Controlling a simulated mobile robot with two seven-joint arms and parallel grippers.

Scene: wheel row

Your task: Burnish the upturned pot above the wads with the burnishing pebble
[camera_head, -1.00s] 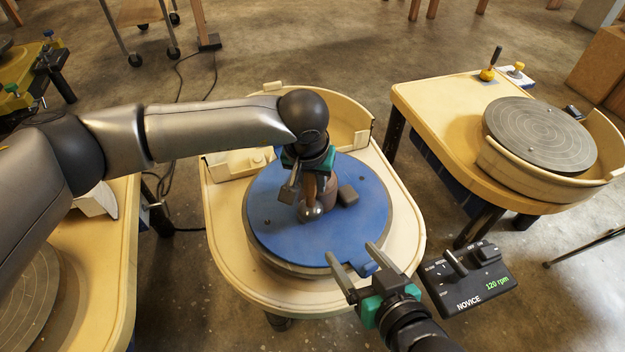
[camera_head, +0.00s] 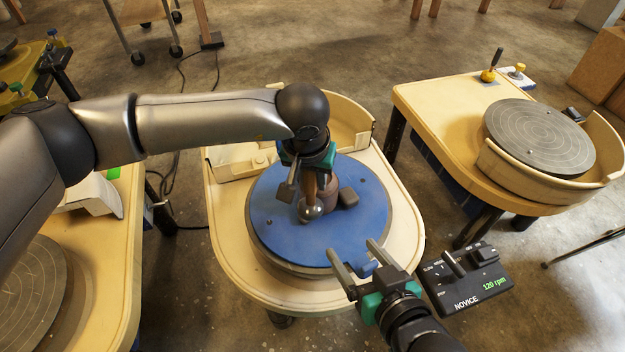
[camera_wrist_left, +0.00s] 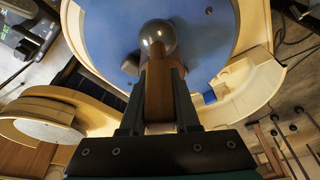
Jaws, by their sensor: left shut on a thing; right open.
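My left gripper (camera_head: 308,172) is shut on the brown handle of the burnishing pebble (camera_head: 311,210), a shiny round head pointing down over the blue wheel disc (camera_head: 285,242). The handle and pebble also show in the left wrist view (camera_wrist_left: 158,40), between the fingers. A brown rounded form, apparently the pot (camera_head: 329,193), stands right behind the pebble, mostly hidden by tool and gripper. I cannot tell whether the pebble touches it. A dark wad (camera_head: 349,198) sits at its right; other wads are not clear. My right gripper (camera_head: 355,257) is open and empty near the disc's front right edge.
A control box (camera_head: 467,281) reading 120 rpm stands at lower right. A second wheel (camera_head: 540,137) is at right, another (camera_head: 30,290) at lower left. A cream splash pan wall (camera_head: 345,118) rises behind the disc.

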